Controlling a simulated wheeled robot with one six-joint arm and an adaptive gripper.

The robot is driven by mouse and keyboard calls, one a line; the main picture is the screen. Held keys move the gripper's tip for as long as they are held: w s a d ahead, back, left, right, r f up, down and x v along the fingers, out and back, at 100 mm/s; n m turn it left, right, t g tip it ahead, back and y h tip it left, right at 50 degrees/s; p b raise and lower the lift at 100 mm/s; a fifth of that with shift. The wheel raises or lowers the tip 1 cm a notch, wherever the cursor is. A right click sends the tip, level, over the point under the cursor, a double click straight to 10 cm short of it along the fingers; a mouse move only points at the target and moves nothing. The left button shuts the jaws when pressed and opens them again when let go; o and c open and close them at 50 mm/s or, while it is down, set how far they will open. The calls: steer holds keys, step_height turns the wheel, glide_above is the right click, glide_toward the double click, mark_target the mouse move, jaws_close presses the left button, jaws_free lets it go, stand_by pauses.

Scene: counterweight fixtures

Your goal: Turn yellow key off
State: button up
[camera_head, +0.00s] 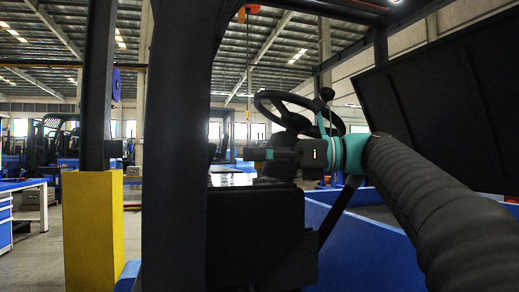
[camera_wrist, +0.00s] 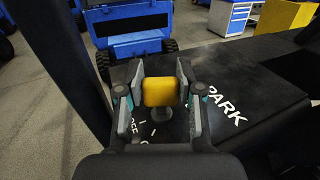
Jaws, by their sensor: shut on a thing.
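The yellow key (camera_wrist: 160,92) stands on a short grey stem on a black panel (camera_wrist: 258,85) in the wrist view. My gripper (camera_wrist: 162,84) has one finger on each side of the key's flat head and is shut on it. White letters reading "OFF" lie at the left of the stem, partly covered by my finger. The word "PARK" is printed on the panel to the right. In the head view my gripper (camera_head: 256,154) reaches left above a black box-like console (camera_head: 256,225); the key cannot be made out there.
A steering wheel (camera_head: 268,101) stands just behind my arm. A dark upright post (camera_head: 177,150) and a yellow block (camera_head: 93,230) are at the left. A blue vehicle (camera_wrist: 135,40) and a blue drawer cabinet (camera_wrist: 229,17) stand beyond the panel. Grey floor lies at the left.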

steer(key=o, duration=1.2)
steer(key=shift+c, duration=0.2)
steer(key=shift+d, duration=0.15)
steer(key=s+d, duration=0.1)
steer(key=d, duration=1)
steer(key=shift+d, duration=0.35)
steer(key=shift+s, duration=0.1)
